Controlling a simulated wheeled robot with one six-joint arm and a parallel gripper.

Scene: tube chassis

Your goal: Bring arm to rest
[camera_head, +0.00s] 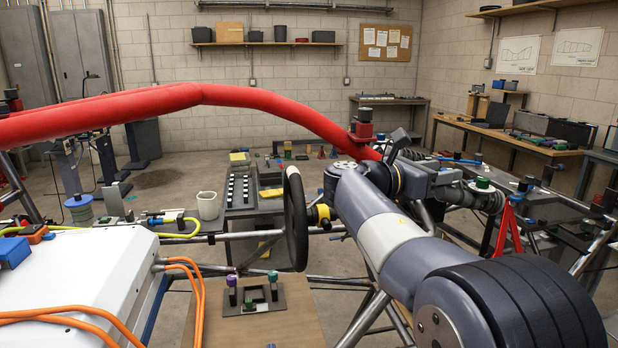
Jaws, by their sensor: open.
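My arm (385,240) reaches from the lower right up toward the middle of the picture. It has grey-blue links, a pale band and a large black ribbed joint. Past a bend near the red tube (265,100), its far part runs to the right among frame parts. I cannot make out my gripper's fingers there. The red tube arches across the view from the left and passes close behind the bend of my arm.
A white box (75,285) with orange cables fills the lower left. A black steering wheel (296,219) stands left of my arm. A wooden board (275,325) with a small dark fixture lies below. Metal tubes surround my arm. Workbenches (510,135) line the right.

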